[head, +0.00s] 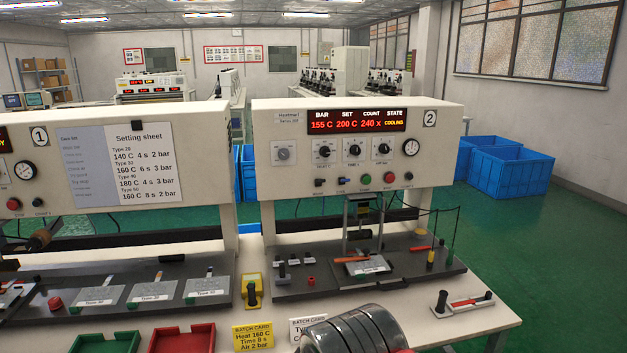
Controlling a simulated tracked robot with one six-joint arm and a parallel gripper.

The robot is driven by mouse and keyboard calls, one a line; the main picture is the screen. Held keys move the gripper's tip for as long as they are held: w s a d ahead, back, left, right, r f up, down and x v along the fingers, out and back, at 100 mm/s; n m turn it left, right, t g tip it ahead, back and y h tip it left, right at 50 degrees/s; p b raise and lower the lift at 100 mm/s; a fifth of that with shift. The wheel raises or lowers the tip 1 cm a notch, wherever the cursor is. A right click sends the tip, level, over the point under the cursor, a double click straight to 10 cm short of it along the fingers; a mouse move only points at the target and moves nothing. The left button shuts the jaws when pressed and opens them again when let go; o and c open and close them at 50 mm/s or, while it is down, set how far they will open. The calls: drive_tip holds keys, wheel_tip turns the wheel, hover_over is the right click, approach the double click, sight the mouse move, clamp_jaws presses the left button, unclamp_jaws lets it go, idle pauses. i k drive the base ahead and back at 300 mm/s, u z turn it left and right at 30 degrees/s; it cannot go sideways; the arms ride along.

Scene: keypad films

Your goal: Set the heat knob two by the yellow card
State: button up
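Machine two (260,185) is a cream press with a "2" plate at its upper right. The left knob of its row of three is the heat knob (323,148); its pointer is too small to read. The red display (357,120) reads BAR 155 C, SET 200 C, COUNT 240 x, STATE COOLING. The yellow card (252,337) stands at the front of the bench and reads Heat 160 C, Time 6 s, Air 2 bar. A dark rounded part of my arm shows at the bottom edge. My gripper's fingers are not in view.
A white batch card (306,328) is partly hidden behind my arm. Machine one (215,140) stands at left with a setting sheet (146,160). Green (104,341) and red (182,338) trays lie in front. A yellow-and-black device (252,290) stands between the machines.

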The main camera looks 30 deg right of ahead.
sight(324, 152)
drive_tip(key=k, duration=1.3)
drive_tip(key=u, duration=0.35)
drive_tip(key=i, duration=1.9)
drive_tip(key=z, duration=0.3)
